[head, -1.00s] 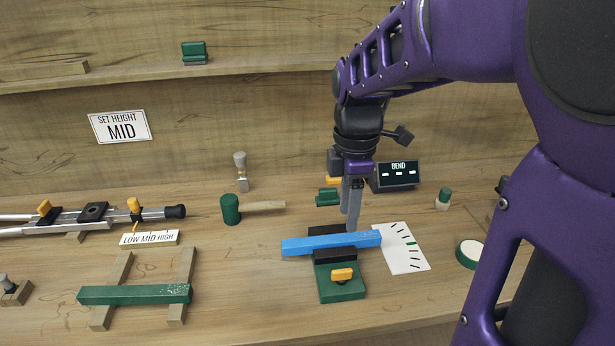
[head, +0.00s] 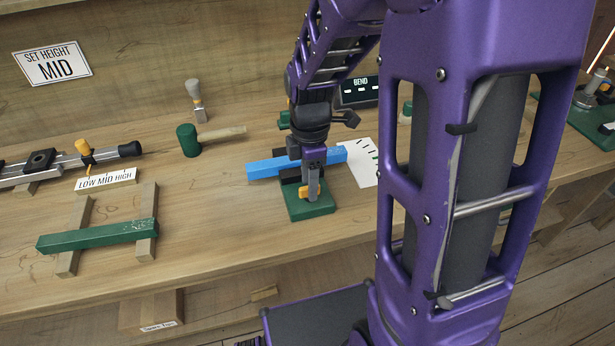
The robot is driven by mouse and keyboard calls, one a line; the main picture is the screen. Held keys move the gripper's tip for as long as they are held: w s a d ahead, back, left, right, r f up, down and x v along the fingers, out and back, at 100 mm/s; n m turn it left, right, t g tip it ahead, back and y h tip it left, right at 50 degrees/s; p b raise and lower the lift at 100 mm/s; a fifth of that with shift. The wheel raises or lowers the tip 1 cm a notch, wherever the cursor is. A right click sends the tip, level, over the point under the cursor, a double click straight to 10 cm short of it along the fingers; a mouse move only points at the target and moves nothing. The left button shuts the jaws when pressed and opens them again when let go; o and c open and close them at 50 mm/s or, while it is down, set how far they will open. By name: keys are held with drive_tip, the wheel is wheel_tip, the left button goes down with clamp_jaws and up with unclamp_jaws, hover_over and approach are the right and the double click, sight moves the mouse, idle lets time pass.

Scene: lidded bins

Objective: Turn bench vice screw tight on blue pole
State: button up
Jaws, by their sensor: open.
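The blue pole (head: 264,169) lies across the green bench vice (head: 311,209), between its dark jaws. The pole's middle is partly hidden by my wrist. The yellow vice screw handle (head: 303,191) is at the vice's near side. My gripper (head: 312,193) points down over the vice, with its fingertips at the yellow handle. The fingers are open; I cannot tell whether they touch the handle.
A white angle card (head: 361,166) and a BEND display (head: 360,92) are right of and behind the vice. A green mallet (head: 188,141) lies to the left. A green bar (head: 90,235) rests on two wooden strips. The bench between them is clear.

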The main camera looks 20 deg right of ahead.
clamp_jaws()
drive_tip(key=shift+m, duration=0.3)
idle(0.3)
drive_tip(key=m+p, duration=0.1)
drive_tip(key=m, duration=0.3)
drive_tip(key=shift+m, duration=0.3)
drive_tip(key=m+p, duration=0.1)
drive_tip(key=m, duration=0.4)
drive_tip(key=shift+r+m, duration=0.1)
drive_tip(key=shift+m, duration=0.2)
drive_tip(key=m+p, duration=0.1)
drive_tip(key=m, duration=0.4)
drive_tip(key=m+p, duration=0.1)
drive_tip(key=m, duration=0.4)
drive_tip(key=shift+m+p, duration=0.35)
drive_tip(key=shift+m, duration=0.05)
